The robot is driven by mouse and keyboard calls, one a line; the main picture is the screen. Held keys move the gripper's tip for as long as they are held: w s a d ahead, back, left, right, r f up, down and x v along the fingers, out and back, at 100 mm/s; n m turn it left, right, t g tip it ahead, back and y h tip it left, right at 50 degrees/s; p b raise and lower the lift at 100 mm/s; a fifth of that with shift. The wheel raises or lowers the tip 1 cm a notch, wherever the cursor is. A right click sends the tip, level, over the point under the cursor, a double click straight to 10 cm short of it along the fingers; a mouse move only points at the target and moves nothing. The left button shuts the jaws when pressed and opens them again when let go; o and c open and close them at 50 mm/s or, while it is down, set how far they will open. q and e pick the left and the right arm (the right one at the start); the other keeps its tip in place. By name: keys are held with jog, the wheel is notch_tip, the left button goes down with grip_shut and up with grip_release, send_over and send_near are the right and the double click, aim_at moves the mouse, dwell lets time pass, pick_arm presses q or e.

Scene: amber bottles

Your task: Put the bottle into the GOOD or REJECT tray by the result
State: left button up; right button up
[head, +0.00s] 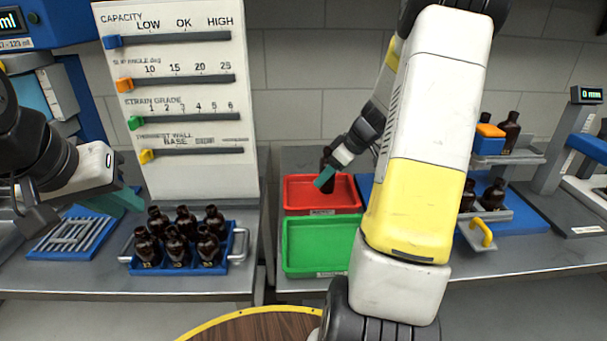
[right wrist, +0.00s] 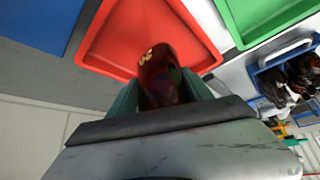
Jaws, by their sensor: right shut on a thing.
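My right gripper (head: 324,180) is over the red tray (head: 290,197). In the right wrist view the gripper (right wrist: 160,100) is shut on an amber bottle (right wrist: 162,75), held with the red tray (right wrist: 112,30) behind it. The tray labels are too small to read. My left gripper (head: 122,200) is at the left; its finger gap is not clear.
A blue rack (head: 240,250) of several amber bottles stands left of the trays. Behind it is a board with sliders (head: 185,100). More bottles stand on a tiered stand (head: 500,215) at the right. A blue grille (head: 72,238) lies at the left.

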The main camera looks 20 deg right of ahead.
jog(key=shift+w+a+f, duration=0.1)
jog(key=shift+w+a, duration=0.5)
jog(key=shift+w, duration=0.35)
jog(key=shift+w+f, duration=0.1)
jog(key=shift+f, duration=1.65)
jog(key=o, duration=1.7)
jog(key=shift+f, duration=0.15)
jog(key=shift+c, duration=0.2)
